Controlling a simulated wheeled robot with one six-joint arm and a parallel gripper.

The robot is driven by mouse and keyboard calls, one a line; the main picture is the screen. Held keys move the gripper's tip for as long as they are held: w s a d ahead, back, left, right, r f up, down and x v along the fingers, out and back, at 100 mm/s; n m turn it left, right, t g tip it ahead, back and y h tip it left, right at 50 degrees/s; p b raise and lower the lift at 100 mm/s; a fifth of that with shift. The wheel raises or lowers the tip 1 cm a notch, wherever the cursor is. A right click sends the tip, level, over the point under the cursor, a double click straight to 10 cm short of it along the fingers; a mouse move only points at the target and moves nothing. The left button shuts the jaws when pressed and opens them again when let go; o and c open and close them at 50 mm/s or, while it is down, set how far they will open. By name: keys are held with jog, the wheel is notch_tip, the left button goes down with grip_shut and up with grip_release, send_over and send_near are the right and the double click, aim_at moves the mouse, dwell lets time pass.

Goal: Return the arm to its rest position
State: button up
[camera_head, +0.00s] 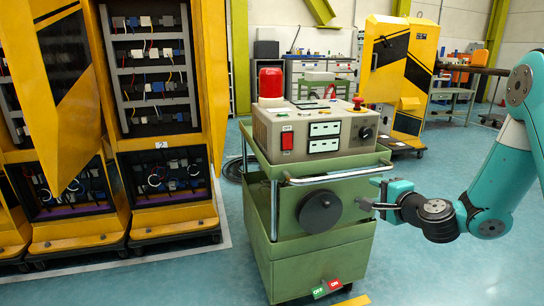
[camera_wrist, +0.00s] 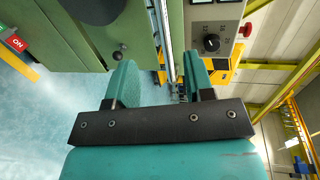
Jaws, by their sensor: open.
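My gripper (camera_head: 374,193) is at the right side of the green cart (camera_head: 262,213), level with its upper body. It also shows in the wrist view (camera_wrist: 158,75), with its two teal fingers apart and nothing seen between them. The cart's dark round wheel (camera_head: 320,213) is left of the gripper in the head view. In the wrist view the dark wheel (camera_wrist: 95,8) is at the top left, and a small dark knob (camera_wrist: 119,53) shows near the left finger. Whether that finger touches the knob cannot be told. My teal arm reaches in from the right.
A control box (camera_head: 310,130) with a red beacon (camera_head: 271,83) stands on the cart, above a metal rail (camera_head: 335,174). Open yellow cabinets (camera_head: 160,130) with wiring stand at left. Another yellow cabinet (camera_head: 388,65) is behind. The blue floor (camera_head: 440,275) at front right is clear.

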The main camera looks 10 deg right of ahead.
jog(key=s+a+r+n+g+y, duration=0.35)
jog(key=a+n, duration=0.25)
jog(key=a, duration=0.3)
jog(key=s+a+r+n+g+y, duration=0.3)
jog(key=s+a+n, duration=0.25)
jog(key=a, duration=0.45)
jog(key=s+a+r+n+g+h, duration=0.15)
jog(key=s+n+g, duration=0.35)
jog(key=s, duration=0.6)
jog(key=s+a+r+n+g+h, duration=0.15)
jog(key=s+n+g, duration=0.25)
jog(key=s+n, duration=0.5)
jog(key=s+r+m+p, duration=0.1)
jog(key=r+p, duration=1)
jog(key=s+r+m+h+p, duration=0.1)
jog(key=s+r+p, duration=0.1)
jog(key=r+p, duration=0.9)
jog(key=shift+s+p, duration=0.3)
jog(key=shift+p, duration=0.1)
jog(key=shift+a+f+h, duration=0.1)
jog(key=shift+h, duration=0.15)
